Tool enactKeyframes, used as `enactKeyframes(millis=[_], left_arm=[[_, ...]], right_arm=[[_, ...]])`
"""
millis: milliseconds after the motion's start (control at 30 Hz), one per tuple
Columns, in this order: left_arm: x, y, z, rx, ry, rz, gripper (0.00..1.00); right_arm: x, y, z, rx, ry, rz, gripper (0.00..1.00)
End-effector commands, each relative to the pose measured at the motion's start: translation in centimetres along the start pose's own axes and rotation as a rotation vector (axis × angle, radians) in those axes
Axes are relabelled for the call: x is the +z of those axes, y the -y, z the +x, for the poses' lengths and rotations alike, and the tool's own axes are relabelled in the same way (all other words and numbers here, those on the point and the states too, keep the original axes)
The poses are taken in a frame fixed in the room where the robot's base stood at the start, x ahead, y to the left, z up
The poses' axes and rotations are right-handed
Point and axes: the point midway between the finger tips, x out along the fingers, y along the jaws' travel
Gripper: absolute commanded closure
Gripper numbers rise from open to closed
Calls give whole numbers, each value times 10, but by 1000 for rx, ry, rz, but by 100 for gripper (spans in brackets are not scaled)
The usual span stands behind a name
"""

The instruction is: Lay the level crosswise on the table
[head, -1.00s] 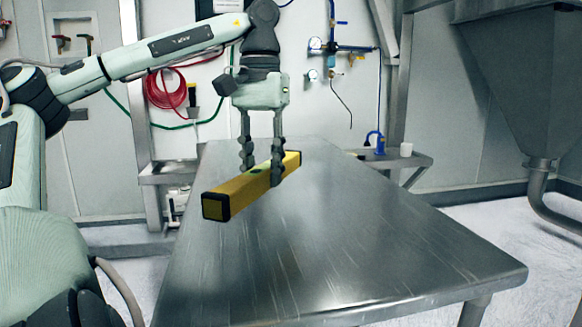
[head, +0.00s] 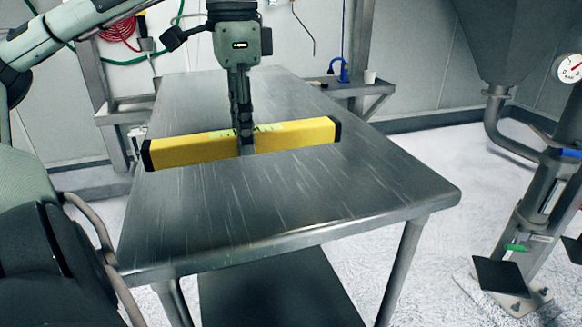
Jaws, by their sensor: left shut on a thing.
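The yellow level (head: 195,149) with black end caps is in the middle of the head view, over the steel table (head: 300,190). It lies across the table's width, its right end slightly farther back. My left gripper (head: 246,145) comes down from above and is shut on the level near its middle. The fingers are seen edge-on, and the far finger is mostly hidden. The level is at or close to the tabletop; I cannot tell whether it touches. My right gripper is not in view.
The tabletop is otherwise bare in front of and behind the level. A side shelf with a white cup (head: 370,77) and a blue fitting (head: 340,70) stands behind right. A grey hopper (head: 500,40) and a steel post (head: 540,205) stand at the right.

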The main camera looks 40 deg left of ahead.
Motion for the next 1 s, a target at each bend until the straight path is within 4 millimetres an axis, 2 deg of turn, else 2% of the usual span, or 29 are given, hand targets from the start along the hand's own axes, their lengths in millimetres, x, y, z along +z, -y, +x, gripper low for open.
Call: enactKeyframes(millis=[200,433,667,900,1000], left_arm=[[-46,3,30,-4,13,0,100],[-82,5,50,-2,7,1,100],[-81,5,57,-2,2,0,100],[-80,5,76,-2,2,0,100],[-80,5,85,-2,2,0,100]], right_arm=[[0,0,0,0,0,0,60],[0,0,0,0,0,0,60],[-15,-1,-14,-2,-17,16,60],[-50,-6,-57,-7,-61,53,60],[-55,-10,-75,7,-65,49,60]])
